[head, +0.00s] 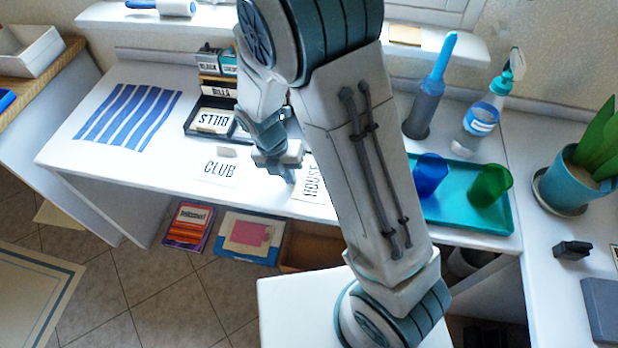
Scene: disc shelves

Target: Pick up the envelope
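No item is clearly recognisable as an envelope. Candidates are a white paper marked CLUB (217,170) flat near the desk's front edge, a white paper marked HOUSE (311,186) partly hidden by my arm, and a flat pink piece (250,234) below the desk. My gripper (286,177) points down over the desk between the CLUB and HOUSE papers. Nothing is visibly held in it. Its fingers are small and seen at an angle, so their opening is unclear.
A blue striped mat (128,117) lies left. Right are a teal tray (460,221) with blue and green cups, two bottles and a potted plant (592,160). The desk's left front is clear.

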